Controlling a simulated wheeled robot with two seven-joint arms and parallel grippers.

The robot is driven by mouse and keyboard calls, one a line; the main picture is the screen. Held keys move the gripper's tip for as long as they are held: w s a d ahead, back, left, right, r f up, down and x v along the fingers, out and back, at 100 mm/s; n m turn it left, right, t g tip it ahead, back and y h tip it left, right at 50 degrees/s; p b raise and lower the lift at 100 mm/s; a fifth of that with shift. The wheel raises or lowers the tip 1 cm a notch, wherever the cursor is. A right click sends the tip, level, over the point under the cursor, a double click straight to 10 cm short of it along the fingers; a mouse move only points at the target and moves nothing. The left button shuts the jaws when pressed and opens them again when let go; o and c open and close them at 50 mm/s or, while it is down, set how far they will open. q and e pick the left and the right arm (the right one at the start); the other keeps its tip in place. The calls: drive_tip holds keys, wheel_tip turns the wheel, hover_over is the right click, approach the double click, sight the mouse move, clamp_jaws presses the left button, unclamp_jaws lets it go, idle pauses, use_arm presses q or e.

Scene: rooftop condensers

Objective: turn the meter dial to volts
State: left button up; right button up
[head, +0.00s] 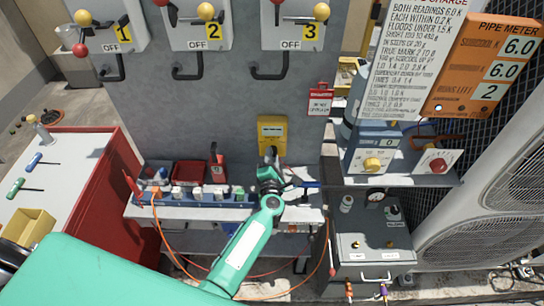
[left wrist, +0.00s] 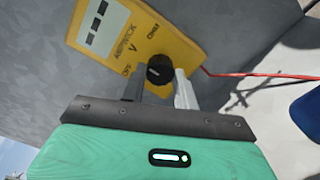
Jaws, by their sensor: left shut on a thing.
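The yellow meter (head: 272,128) is mounted on the grey panel at the middle of the head view. My left gripper (left wrist: 160,88) is shut on the dial, one finger on each side. In the head view my left gripper (head: 270,165) covers the dial. I cannot tell which label the dial's pale mark points to. My right gripper is not in view.
A narrow shelf (head: 140,211) with small bottles and a red bin runs below the meter. Numbered switches (head: 206,35) are above. A blue box with a yellow knob (head: 372,164) stands right. A red cable (left wrist: 240,74) passes beside the meter.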

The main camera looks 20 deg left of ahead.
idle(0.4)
use_arm(q)
drive_tip(key=o, duration=1)
drive_tip(key=p+v, duration=0.1)
drive_tip(key=v, duration=1.3)
drive_tip(key=shift+w, duration=0.1)
drive_tip(key=shift+r, duration=0.1)
